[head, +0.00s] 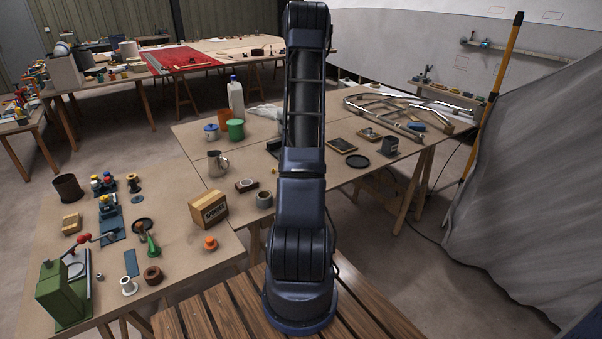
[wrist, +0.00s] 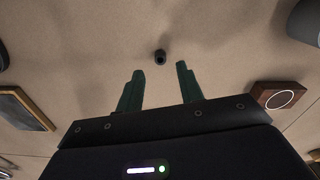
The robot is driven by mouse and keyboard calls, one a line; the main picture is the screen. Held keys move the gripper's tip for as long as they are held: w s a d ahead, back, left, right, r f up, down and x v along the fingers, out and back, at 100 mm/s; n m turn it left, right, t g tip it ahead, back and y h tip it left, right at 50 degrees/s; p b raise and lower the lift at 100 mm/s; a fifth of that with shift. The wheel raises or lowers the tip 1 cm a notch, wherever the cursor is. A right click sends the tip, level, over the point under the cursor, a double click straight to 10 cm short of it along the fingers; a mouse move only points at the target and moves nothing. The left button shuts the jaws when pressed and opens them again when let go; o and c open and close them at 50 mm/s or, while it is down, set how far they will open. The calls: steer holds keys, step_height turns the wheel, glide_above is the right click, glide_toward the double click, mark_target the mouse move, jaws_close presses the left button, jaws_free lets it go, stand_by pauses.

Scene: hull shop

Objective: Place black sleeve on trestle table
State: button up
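A small black sleeve (wrist: 160,56) stands on the light brown board top of a trestle table (wrist: 225,45) in the wrist view. My gripper (wrist: 160,74) is open, with its two green fingers apart and nothing between them. The sleeve shows just beyond the fingertips, roughly centred on the gap; how high the fingers are above the table I cannot tell. In the head view the trestle table top (head: 302,199) is partly covered by my arm, which hides the gripper and the sleeve.
In the wrist view a wooden block with a pale ring (wrist: 279,95) is right of the fingers and a dark framed panel (wrist: 24,108) left.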

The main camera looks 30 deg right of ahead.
step_height(320, 180, up, 7)
steer(key=s+a+r+m+t+h, duration=0.1)
steer(key=s+a+r, duration=0.3)
steer(key=a+r, duration=0.65)
steer(key=s+a+r+t, duration=0.1)
steer(key=s+a+r, duration=0.3)
steer(key=a+r, duration=0.65)
steer(key=s+a+r+t, duration=0.1)
steer(key=s+a+r, duration=0.1)
steer(key=s+a, duration=0.3)
steer(key=s+a+r+m, duration=0.1)
steer(key=s+a+r, duration=0.2)
steer(key=s, duration=0.7)
steer(key=s+a+r+t+y, duration=0.1)
steer(key=s+a+r, duration=0.1)
steer(key=s+a, duration=0.5)
steer(key=shift+s+a+r+m+t, duration=0.2)
steer(key=shift+a+r+m+t, duration=0.1)
steer(key=shift+a+r, duration=0.05)
